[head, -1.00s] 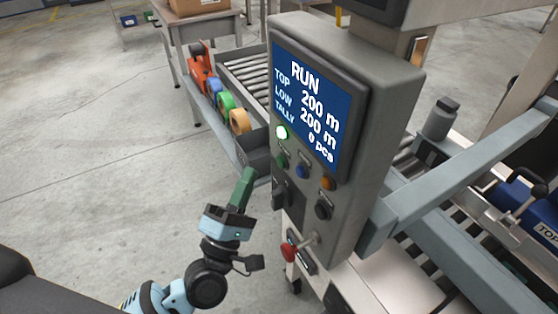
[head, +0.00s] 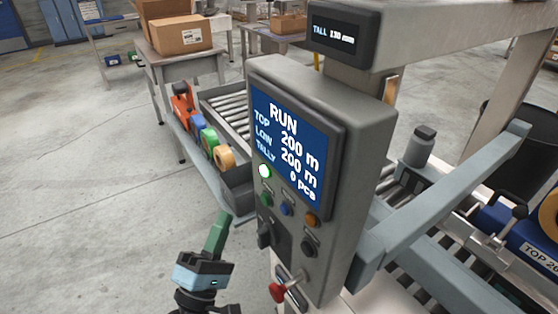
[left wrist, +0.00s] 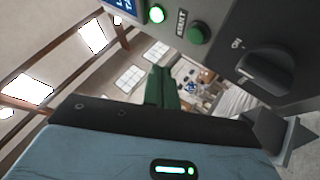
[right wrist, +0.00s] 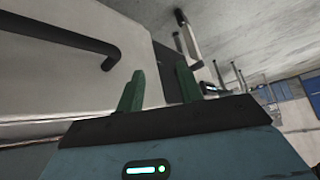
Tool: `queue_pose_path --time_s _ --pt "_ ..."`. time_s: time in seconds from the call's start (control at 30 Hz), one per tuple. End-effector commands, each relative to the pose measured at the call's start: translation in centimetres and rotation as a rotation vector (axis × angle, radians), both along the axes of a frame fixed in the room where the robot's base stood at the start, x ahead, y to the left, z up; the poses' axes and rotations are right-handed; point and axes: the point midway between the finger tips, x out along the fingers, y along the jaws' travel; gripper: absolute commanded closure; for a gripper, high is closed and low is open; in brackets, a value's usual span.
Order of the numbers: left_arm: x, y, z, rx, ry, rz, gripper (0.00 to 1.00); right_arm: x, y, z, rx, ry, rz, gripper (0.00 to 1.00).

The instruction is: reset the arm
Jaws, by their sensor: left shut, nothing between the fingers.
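My left gripper (head: 217,234) shows in the head view at the lower middle, left of the control panel, with its green fingers together. It touches nothing there. In the left wrist view its fingers (left wrist: 160,88) are shut and empty, below a green button (left wrist: 198,34) and a black rotary knob (left wrist: 268,68) on the panel. My right gripper is outside the head view. In the right wrist view its two green fingers (right wrist: 158,90) stand apart with nothing between them, near a pale machine side with a black handle (right wrist: 75,38).
The control panel (head: 350,110) reads RUN, 200 m, 200 m, 0 pcs, with a lit lamp, buttons and a red knob (head: 277,291). A grey rail (head: 440,195) and roller conveyor lie to its right. A table with cardboard boxes (head: 180,34) stands behind. Open floor (head: 80,190) is at left.

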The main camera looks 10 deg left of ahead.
Motion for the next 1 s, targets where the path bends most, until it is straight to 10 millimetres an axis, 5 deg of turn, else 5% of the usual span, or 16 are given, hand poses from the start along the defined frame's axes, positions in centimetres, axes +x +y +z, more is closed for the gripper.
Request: queue_pose_path --time_s 0.27,0.47,0.8,1.0 --pt "-1.3 -1.0 -2.1 0.170 0.049 0.035 1.00 0.3 0.0 0.9 0.000 -0.010 0.000 0.64" --pt "-5.3 -2.4 -9.1 0.661 0.191 0.092 1.00 1.6 -0.1 2.9 0.000 -0.048 0.000 0.64" --pt "-17.9 0.5 -23.4 1.567 0.502 -0.033 1.00 3.6 -0.5 5.8 -0.010 -0.108 0.006 0.64" --pt "-24.0 2.9 -27.4 1.850 0.603 -0.162 1.00 4.4 -0.7 6.7 -0.015 -0.133 0.009 0.64"
